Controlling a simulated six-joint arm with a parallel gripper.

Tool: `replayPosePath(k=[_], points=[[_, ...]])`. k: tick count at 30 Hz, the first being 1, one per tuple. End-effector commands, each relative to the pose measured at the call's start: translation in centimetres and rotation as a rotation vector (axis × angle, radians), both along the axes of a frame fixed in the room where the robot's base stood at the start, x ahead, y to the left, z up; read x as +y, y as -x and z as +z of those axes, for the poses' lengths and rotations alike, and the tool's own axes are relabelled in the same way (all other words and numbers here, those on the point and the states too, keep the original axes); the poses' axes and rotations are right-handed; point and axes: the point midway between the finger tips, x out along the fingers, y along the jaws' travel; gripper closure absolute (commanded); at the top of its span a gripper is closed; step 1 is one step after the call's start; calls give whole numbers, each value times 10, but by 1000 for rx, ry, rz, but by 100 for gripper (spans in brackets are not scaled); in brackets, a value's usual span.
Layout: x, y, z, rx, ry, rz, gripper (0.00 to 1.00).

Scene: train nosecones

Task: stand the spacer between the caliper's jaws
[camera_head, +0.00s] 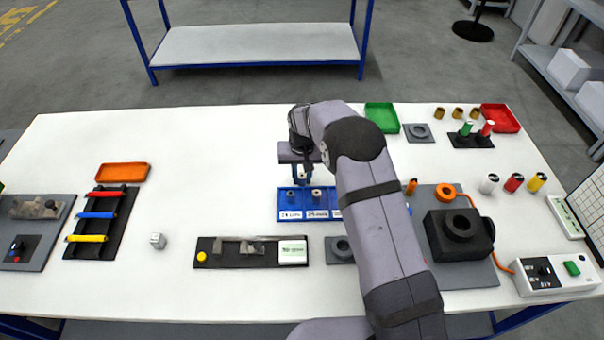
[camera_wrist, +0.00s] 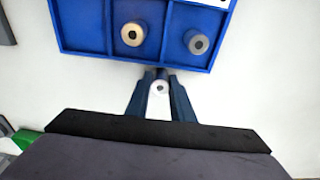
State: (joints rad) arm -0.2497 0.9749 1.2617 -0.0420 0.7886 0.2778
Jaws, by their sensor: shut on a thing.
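My gripper (camera_head: 301,173) is above the back edge of the blue compartment tray (camera_head: 305,214). In the wrist view my gripper (camera_wrist: 160,88) is shut on a small pale round spacer (camera_wrist: 159,87), its bore facing the camera. The held spacer is just outside the tray's wall in that view. Two more spacers stand in separate tray compartments, one tan-topped (camera_wrist: 132,34) and one grey (camera_wrist: 196,41). The caliper (camera_head: 240,249) lies on a black base in front and to the left of the tray, with a white label and a yellow button. No spacer is visible between its jaws.
A black block (camera_head: 458,234) stands further right.

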Motion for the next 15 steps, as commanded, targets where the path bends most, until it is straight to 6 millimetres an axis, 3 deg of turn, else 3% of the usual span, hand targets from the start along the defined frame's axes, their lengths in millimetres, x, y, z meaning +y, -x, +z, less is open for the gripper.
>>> replayPosePath(k=[11, 12, 14, 15], points=[[0, 0, -4, -1, 0, 0, 100], [0, 0, -4, -1, 0, 0, 74], [0, 0, -3, -1, 0, 0, 60], [0, 0, -3, -1, 0, 0, 60]])
